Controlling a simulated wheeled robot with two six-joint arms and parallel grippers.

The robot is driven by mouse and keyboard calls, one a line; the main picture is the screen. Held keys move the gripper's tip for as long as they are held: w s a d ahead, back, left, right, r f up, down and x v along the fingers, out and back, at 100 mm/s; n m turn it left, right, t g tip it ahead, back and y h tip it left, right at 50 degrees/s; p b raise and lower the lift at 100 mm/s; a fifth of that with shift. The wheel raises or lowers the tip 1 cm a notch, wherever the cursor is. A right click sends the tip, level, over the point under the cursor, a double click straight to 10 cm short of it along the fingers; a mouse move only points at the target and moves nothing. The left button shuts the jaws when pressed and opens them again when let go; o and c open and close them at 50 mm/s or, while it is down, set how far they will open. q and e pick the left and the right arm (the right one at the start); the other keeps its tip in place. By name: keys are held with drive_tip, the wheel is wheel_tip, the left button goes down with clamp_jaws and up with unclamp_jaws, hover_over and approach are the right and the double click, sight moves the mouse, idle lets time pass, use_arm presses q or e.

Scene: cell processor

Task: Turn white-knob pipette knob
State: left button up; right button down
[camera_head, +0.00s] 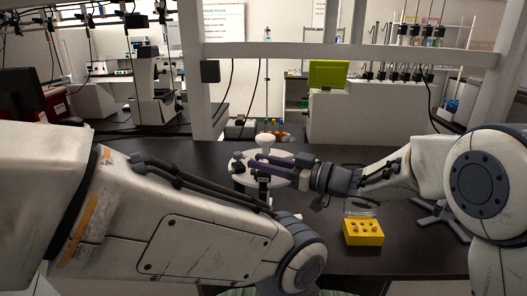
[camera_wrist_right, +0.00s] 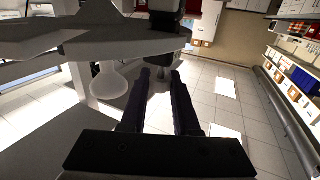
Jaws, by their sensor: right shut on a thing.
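A white round pipette stand (camera_head: 282,181) stands on the dark table, topped by a white rounded cap (camera_head: 265,141). A white rounded piece (camera_wrist_right: 109,82) also shows in the right wrist view, left of the fingers. My right gripper (camera_head: 262,159) reaches in from the right at the stand, its dark fingers (camera_wrist_right: 160,75) level and shut on a dark pipette (camera_head: 263,187) hanging at the stand's front. The fingers hide part of the pipette, and I cannot make out its knob. My left arm crosses the lower left of the head view; its gripper is out of view.
A yellow rack (camera_head: 363,232) with holes sits on the table below my right arm. Bottles with orange and blue parts (camera_head: 272,128) stand behind the stand. A grey frame post (camera_head: 204,80) rises at the back. The dark table (camera_head: 345,262) is bare left of the rack.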

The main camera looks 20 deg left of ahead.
drive_tip(key=n+g+p, duration=0.2)
drive_tip(key=g, duration=0.1)
drive_tip(key=n+g+p, duration=0.2)
drive_tip(key=g+p, duration=0.1)
drive_tip(key=g, duration=0.1)
drive_tip(key=shift+r+n+g, duration=0.2)
drive_tip(key=shift+n+g, duration=0.1)
drive_tip(key=shift+n, duration=0.1)
drive_tip(key=shift+f+n+g+h+p, duration=0.1)
drive_tip(key=shift+n+g+h+p, duration=0.8)
drive_tip(key=shift+g, duration=0.5)
drive_tip(key=shift+f+n+g+h+p, duration=0.1)
drive_tip(key=shift+n+g+h+p, duration=0.25)
drive_tip(key=shift+n+g+h, duration=0.65)
drive_tip(key=shift+n+g, duration=0.5)
drive_tip(key=shift+g, duration=0.4)
drive_tip(key=c, duration=0.6)
unclamp_jaws()
drive_tip(key=shift+d, duration=0.1)
